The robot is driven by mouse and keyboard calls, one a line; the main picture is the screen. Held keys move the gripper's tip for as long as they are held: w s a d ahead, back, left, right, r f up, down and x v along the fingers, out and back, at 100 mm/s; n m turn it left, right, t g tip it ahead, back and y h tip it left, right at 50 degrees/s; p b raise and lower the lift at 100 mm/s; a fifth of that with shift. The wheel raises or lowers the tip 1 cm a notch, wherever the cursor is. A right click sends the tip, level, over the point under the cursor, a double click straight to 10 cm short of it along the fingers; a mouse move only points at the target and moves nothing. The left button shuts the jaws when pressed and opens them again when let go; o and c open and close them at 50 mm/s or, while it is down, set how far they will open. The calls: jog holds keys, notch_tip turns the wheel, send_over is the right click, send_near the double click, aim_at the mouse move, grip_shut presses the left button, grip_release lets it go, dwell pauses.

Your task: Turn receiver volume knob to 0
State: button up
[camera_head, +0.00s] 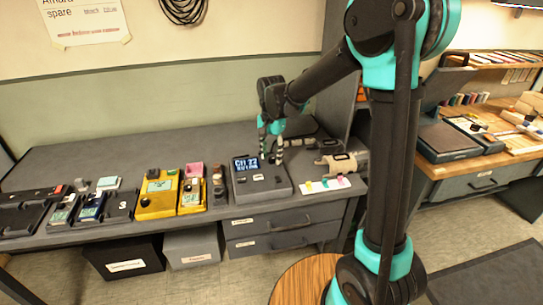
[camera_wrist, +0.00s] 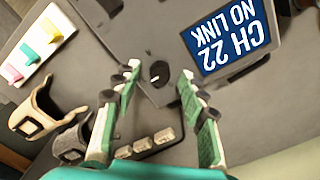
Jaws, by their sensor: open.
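The receiver (camera_head: 262,190) is a grey box on the bench with a dark blue screen. In the wrist view the screen (camera_wrist: 228,38) reads "CH 22 NO LINK", upside down. A small dark round volume knob (camera_wrist: 158,73) with a light mark stands on the grey receiver face beside the screen. My gripper (camera_head: 271,154) is over the back right part of the receiver. In the wrist view my gripper (camera_wrist: 160,76) is open, its green-padded fingers on either side of the knob with gaps between. In the head view the knob is hard to make out.
A white strip with coloured blocks (camera_head: 323,184) lies right of the receiver, near a beige cuff-like holder (camera_head: 338,163). Yellow devices (camera_head: 157,193) and dark handheld units (camera_head: 91,206) stand to the left. Drawers (camera_head: 283,224) are below. The bench behind the devices is mostly clear.

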jog(key=shift+f, duration=0.35)
jog(key=shift+c, duration=0.5)
grip_shut()
